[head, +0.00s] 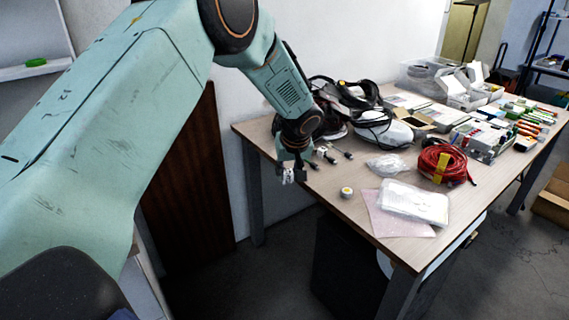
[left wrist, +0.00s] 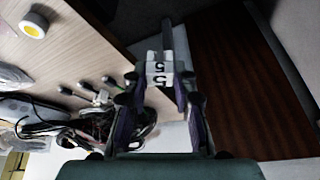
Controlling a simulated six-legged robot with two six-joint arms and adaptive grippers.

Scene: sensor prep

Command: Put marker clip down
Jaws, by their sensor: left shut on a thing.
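My left gripper (head: 291,172) is at the table's near left edge. It is shut on the marker clip (left wrist: 159,72), a small white piece with black "5" digits that shows between the fingers in the left wrist view. In the head view only a small pale bit of it shows. My right gripper is not in view.
The wooden table (head: 330,185) has a small white round piece with a yellow centre (head: 347,192), a clear bag (head: 388,165), a red cable coil (head: 443,163) and a white wrapped pack (head: 414,203). Black cables (head: 372,118) crowd the back. Bare wood lies around the round piece.

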